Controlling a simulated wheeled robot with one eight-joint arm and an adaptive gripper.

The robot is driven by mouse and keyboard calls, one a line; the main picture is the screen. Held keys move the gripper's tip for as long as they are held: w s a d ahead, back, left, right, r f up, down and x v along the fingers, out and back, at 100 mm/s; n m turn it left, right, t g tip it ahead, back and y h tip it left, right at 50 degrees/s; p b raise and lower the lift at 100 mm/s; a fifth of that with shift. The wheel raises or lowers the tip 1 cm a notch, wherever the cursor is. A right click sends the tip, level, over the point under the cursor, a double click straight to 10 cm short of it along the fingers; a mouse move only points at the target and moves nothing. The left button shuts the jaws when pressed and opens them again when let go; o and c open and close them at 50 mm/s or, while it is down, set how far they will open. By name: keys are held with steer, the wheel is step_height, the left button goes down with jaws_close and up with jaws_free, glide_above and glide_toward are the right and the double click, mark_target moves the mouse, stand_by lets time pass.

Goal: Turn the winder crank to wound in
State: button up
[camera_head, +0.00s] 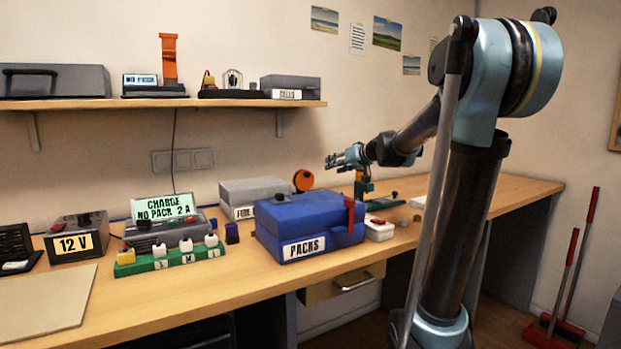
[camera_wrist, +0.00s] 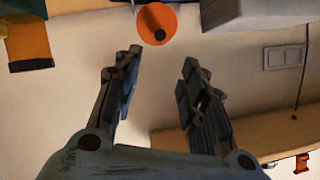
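The winder shows as an orange disc (camera_head: 304,181) above the back edge of the blue PACKS box in the head view. The disc also shows at the top of the wrist view, with a dark round crank knob (camera_wrist: 160,35) near its rim. My gripper (camera_head: 330,160) is in the air just above and to the right of the disc in the head view. In the wrist view my gripper (camera_wrist: 163,58) is open and empty, its two fingers apart, with the disc beyond the tips. I see no contact with the knob. The winder's lower part is hidden.
The blue PACKS box (camera_head: 310,222) stands in front of the disc. A green stand (camera_head: 363,188) with an orange part is to its right. A grey box (camera_head: 255,190) is behind left. The shelf (camera_head: 150,103) runs above the bench; the bench's right end is clear.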

mark_target(309, 174)
steer(key=x, duration=1.7)
steer(key=shift+w, duration=0.1)
jaws_close()
